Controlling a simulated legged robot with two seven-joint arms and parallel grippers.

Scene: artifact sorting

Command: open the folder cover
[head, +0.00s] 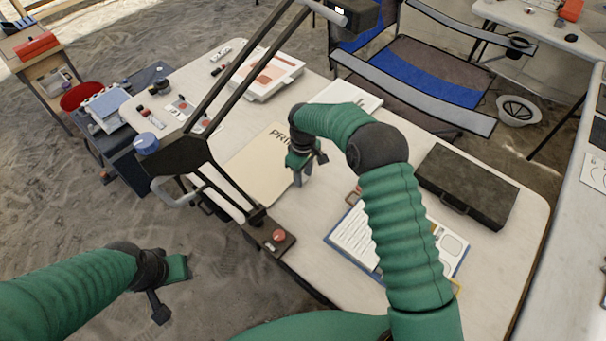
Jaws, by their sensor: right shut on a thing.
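The beige folder (250,172) lies on the table, with dark printed letters starting "PRI" on its cover. The cover looks flat and closed. My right gripper (298,180) points down at the folder's right edge and is shut on the cover's edge. The fingertips are small in the view, and part of the lettering is hidden behind the gripper. My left gripper (172,288) is low at the left, off the table, over the sandy floor. Its fingers are apart and hold nothing.
A clipboard with papers (350,237) lies right of the folder, partly behind my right arm. A dark case (468,185) sits at the table's right. A black frame with a red-button box (279,237) stands at the near left edge. A white box (266,78) lies behind.

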